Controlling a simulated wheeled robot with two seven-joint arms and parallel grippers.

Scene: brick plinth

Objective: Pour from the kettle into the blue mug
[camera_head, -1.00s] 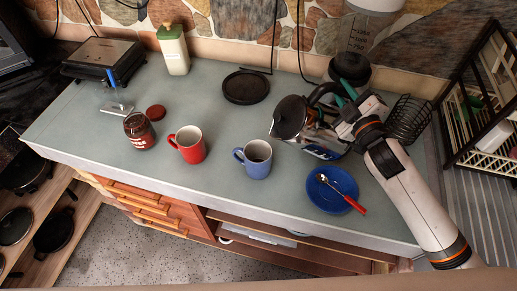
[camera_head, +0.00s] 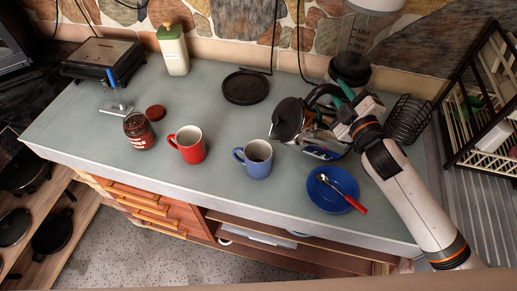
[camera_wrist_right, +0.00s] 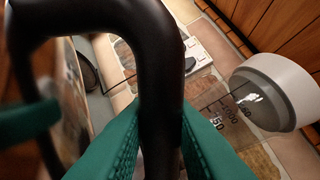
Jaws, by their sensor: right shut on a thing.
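The metal kettle (camera_head: 312,134) with its dark lid is tilted, its spout side facing left, beside and behind the blue mug (camera_head: 258,166). My right gripper (camera_head: 344,94) is shut on the kettle's black handle. In the right wrist view, the green fingers of my right gripper (camera_wrist_right: 158,140) lie on both sides of the black handle (camera_wrist_right: 160,75). The blue mug stands upright on the counter, with something dark inside. I see no stream between kettle and mug. My left gripper is not in view.
A red mug (camera_head: 190,149) and a dark jar (camera_head: 139,134) stand left of the blue mug. A blue plate (camera_head: 325,198) with a red-handled spoon (camera_head: 345,193) lies to its right. A black round pad (camera_head: 245,87) lies behind. A wire basket (camera_head: 409,122) is at the right.

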